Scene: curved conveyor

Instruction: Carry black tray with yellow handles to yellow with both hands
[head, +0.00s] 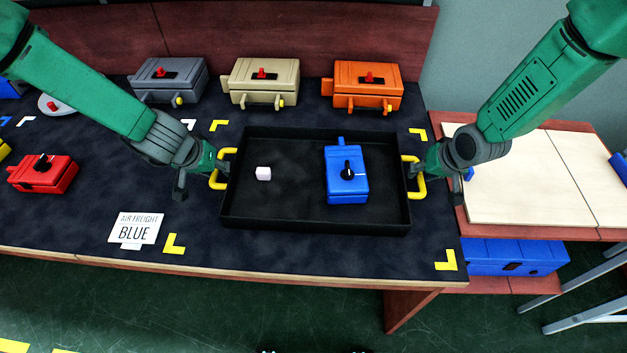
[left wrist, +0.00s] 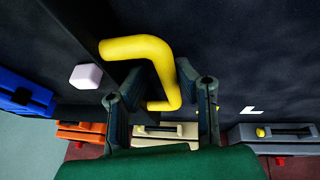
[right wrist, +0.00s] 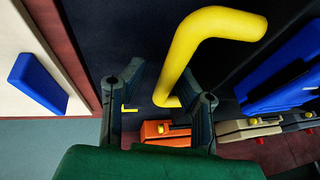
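The black tray (head: 285,222) lies between yellow corner marks on the dark table top. It holds a blue box (head: 346,188) with a black knob and a small white cube (head: 263,173). Its left yellow handle (head: 214,180) also shows in the left wrist view (left wrist: 140,48). Its right yellow handle (head: 420,188) also shows in the right wrist view (right wrist: 205,35). My left gripper (head: 205,172) is open at the left handle, with part of it between the parted fingers. My right gripper (head: 425,172) is open at the right handle, likewise between the fingers.
Grey (head: 168,80), beige (head: 262,83) and orange (head: 363,87) boxes stand behind the tray. A red box (head: 42,174) is at the left. A white sign (head: 135,229) reads "AIR FREIGHT BLUE". Yellow corner marks (head: 446,260) surround the tray. A pale-topped table (head: 510,180) stands at the right.

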